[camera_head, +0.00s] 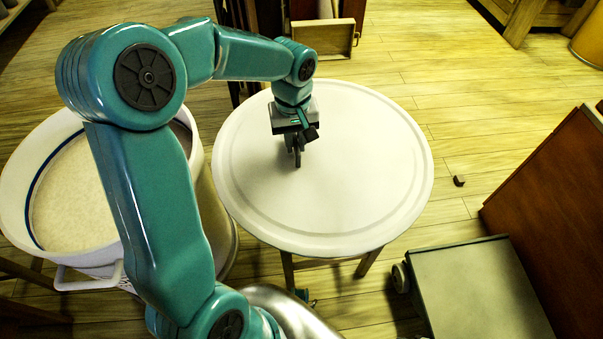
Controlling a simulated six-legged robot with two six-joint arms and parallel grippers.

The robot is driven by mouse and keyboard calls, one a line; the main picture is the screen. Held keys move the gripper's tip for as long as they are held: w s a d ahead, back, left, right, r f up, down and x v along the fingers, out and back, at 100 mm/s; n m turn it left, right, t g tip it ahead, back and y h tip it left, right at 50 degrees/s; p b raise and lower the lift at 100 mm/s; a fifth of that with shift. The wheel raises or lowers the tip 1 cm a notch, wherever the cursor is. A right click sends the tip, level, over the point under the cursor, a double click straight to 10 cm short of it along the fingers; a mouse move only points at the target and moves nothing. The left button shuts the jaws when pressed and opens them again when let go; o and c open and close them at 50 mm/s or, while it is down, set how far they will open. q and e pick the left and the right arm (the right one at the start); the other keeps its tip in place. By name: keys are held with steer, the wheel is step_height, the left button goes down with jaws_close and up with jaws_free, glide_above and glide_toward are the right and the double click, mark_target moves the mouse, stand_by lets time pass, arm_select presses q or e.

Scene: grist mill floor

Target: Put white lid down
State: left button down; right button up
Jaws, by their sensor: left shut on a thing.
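The white lid (370,185) is a large round pale disc with a shallow ring near its rim, in the middle of the view. It lies level over wooden legs (365,264), and I cannot tell whether it touches the support under it. My left gripper (297,155) points down at the lid's middle. It is shut on the lid, at a small dark part that looks like its handle; the grip itself is mostly hidden by the gripper. My right gripper is not in view.
A white tub (198,160) with a blue inner line and pale contents stands open at the left, partly behind my arm. A wooden box (322,38) is behind the lid. A grey-green box (480,290) and brown panel (560,205) stand at right. Floor right of the lid is mostly clear.

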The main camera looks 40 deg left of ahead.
arm_select(q)
step_height(320, 180, down, 11)
steer(key=shift+w+f+b, duration=0.1)
steer(key=shift+f+b, duration=0.1)
steer(key=shift+b, duration=1)
steer(key=shift+r, duration=0.1)
steer(key=shift+f, duration=0.2)
steer(key=c, duration=1.1)
jaws_free()
